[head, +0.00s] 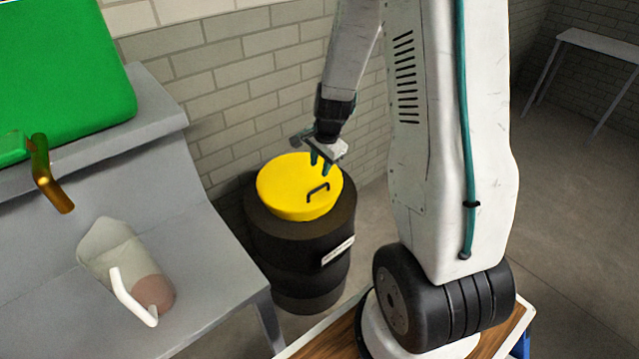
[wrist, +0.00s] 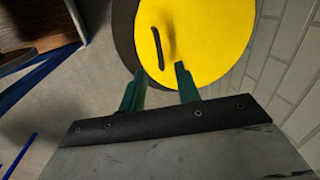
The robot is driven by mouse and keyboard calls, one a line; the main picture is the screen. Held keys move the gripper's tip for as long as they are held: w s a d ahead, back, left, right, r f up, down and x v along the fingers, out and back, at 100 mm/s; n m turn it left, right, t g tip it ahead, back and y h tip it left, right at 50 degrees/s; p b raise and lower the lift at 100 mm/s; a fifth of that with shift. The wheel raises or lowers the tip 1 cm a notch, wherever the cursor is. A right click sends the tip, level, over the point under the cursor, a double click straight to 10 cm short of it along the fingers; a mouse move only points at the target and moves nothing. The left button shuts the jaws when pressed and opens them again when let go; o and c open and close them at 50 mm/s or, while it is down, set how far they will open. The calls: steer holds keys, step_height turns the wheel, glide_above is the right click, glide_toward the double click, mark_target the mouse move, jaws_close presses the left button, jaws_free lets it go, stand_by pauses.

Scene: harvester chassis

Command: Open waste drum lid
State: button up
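The waste drum (head: 300,255) is a dark barrel standing on the floor by the brick wall. Its yellow lid (head: 285,185) lies flat on top, shut, and also fills the upper part of the wrist view (wrist: 205,40). A dark bar handle (head: 317,192) stands on the lid; it shows in the wrist view (wrist: 157,48) too. My gripper (head: 320,168) is just above the lid, near the handle. In the wrist view its two green fingers (wrist: 160,82) are apart with nothing between them, and the handle lies beyond their tips.
A grey bench (head: 180,240) stands left of the drum, holding a pitcher (head: 125,265) with a white handle and a green container (head: 65,75) with a brass tap (head: 48,175). The brick wall (head: 235,100) is close behind the drum.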

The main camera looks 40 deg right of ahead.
mark_target(318, 188)
steer(key=shift+m, duration=0.4)
steer(key=f, duration=0.3)
steer(key=w+f, duration=0.1)
steer(key=f, duration=0.2)
steer(key=d+f, duration=0.1)
steer(key=f, duration=0.2)
steer(key=shift+w+f, duration=0.3)
jaws_close()
